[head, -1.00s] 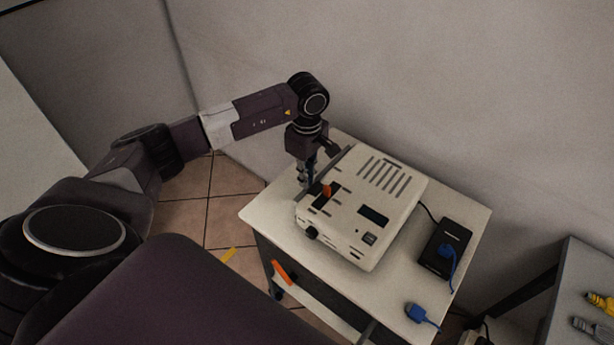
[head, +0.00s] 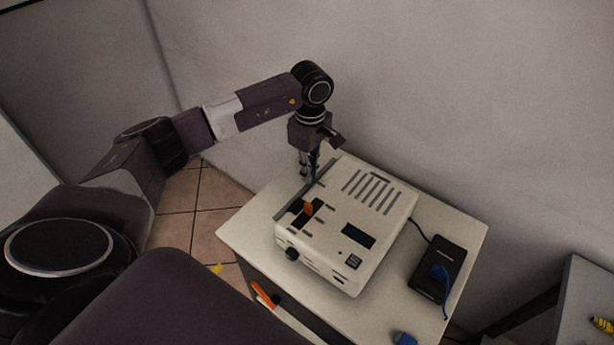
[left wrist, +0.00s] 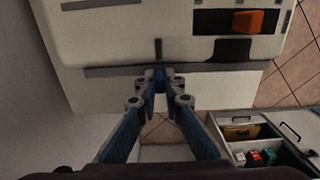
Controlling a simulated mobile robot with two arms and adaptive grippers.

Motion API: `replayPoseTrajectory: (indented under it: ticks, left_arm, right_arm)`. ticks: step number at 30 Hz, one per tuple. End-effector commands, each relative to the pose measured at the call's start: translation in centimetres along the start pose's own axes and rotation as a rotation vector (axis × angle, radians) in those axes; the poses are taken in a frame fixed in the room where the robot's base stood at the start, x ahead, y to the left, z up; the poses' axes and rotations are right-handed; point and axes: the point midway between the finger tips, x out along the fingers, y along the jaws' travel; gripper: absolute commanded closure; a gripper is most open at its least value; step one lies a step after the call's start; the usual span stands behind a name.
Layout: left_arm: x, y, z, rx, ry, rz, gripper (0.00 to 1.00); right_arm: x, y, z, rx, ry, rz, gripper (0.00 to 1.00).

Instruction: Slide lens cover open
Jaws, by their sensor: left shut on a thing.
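A white projector-like device (head: 338,240) sits on a small white cart. An orange tab (head: 308,208) stands in a dark slot on its top near the front left; it also shows in the left wrist view (left wrist: 248,21). A dark strip (head: 322,182) runs along the device's left edge; it shows in the left wrist view (left wrist: 110,72). My left gripper (head: 309,176) points down beside that edge, behind the orange tab and apart from it. In the left wrist view its fingertips (left wrist: 160,76) close together at the dark strip; what they pinch is mostly hidden.
A black box (head: 438,270) with a blue cable stands to the right on the white cart (head: 250,235). A blue plug (head: 404,339) lies near the front. A grey table (head: 575,295) is at the right. A wall rises close behind.

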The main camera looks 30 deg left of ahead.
Motion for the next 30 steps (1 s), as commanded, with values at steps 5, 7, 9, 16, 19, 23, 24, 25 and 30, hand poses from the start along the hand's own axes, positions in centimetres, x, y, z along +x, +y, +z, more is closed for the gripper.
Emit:
replayPoseTrajectory:
  ticks: [5,7,9,16,19,23,24,25,30]
  left_arm:
    - [-0.5,0.3,0.0,-0.001,-0.004,0.009,1.00]
    - [-0.5,0.3,0.0,-0.001,-0.004,0.010,0.90]
    - [-0.5,0.3,0.0,-0.001,-0.004,0.011,0.82]
    - [-0.4,0.1,0.0,0.000,-0.003,0.005,0.74]
    - [-0.4,0.1,0.0,0.000,-0.003,0.003,0.74]
    - [-1.1,0.1,0.0,0.000,-0.003,0.004,0.74]
    - [-1.6,0.1,0.0,0.000,-0.003,0.004,0.74]
    - [-2.0,0.2,0.0,0.000,-0.003,0.005,0.74]
    - [-5.6,0.2,0.0,0.000,-0.002,0.008,0.74]
  right_arm:
    - [-0.4,-0.7,4.4,0.000,-0.064,-0.008,1.00]
    - [-0.4,-0.8,4.9,0.000,-0.072,-0.009,1.00]
    - [-0.4,-0.8,4.9,0.000,-0.071,-0.009,1.00]
    - [-0.3,-0.5,3.1,-0.001,-0.044,-0.006,1.00]
    - [-0.2,-0.2,2.2,-0.002,-0.030,-0.003,1.00]
    - [-0.3,-0.2,2.7,-0.002,-0.038,-0.003,1.00]
    - [-0.3,-0.3,2.8,-0.002,-0.038,-0.003,1.00]
    - [-0.3,-0.3,2.8,-0.002,-0.039,-0.004,1.00]
    - [-0.3,-0.4,2.9,-0.001,-0.041,-0.004,1.00]
